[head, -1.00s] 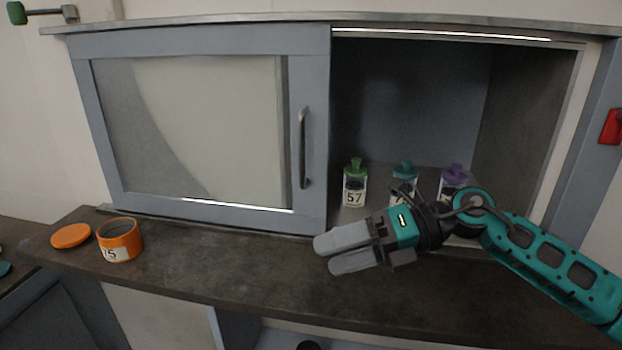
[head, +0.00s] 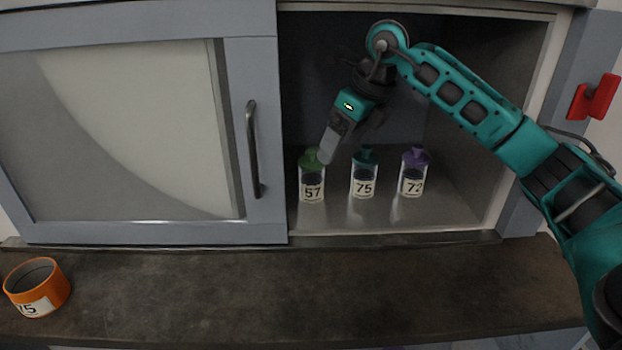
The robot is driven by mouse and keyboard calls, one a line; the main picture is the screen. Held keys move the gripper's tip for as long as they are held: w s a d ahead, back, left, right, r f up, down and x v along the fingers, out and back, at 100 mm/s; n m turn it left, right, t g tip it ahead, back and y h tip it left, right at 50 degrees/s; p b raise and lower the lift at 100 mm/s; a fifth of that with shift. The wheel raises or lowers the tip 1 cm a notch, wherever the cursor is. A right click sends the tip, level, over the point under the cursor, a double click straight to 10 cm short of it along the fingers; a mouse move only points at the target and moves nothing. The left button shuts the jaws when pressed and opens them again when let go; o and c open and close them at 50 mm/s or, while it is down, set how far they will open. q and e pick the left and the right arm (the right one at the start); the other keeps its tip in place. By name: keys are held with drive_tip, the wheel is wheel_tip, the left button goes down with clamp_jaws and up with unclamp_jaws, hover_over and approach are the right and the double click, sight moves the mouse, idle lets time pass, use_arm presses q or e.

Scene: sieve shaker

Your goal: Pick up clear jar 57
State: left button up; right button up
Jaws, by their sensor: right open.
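Clear jar 57 (head: 312,190) stands upright in the open right side of the cabinet, the leftmost of three jars. It has a green stopper and a white label. My right gripper (head: 325,153) reaches down from above, with its fingertips at the jar's green stopper. The gripper is open, seen nearly edge-on so one finger mostly hides the other. I cannot tell whether the fingers touch the stopper, which they partly cover. My left gripper is out of view.
Jar 75 (head: 364,188) with a teal stopper and jar 72 (head: 412,182) with a purple stopper stand to the right. A sliding door (head: 257,200) covers the cabinet's left side. An orange container (head: 58,283) sits on the counter (head: 200,290), which is otherwise largely clear.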

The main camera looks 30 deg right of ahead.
sight(312, 150)
drive_tip(key=w, duration=0.2)
drive_tip(key=w+a, duration=0.1)
drive_tip(key=w, duration=0.1)
drive_tip(key=shift+w+a+p, duration=0.1)
drive_tip(key=shift+a+p, duration=0.1)
drive_tip(key=shift+p, duration=0.15)
drive_tip(key=shift+w+a, duration=0.15)
drive_tip(key=shift+w, duration=0.15)
drive_tip(key=x, duration=0.5)
drive_tip(key=shift+w+f, duration=0.1)
drive_tip(key=c, duration=1.6)
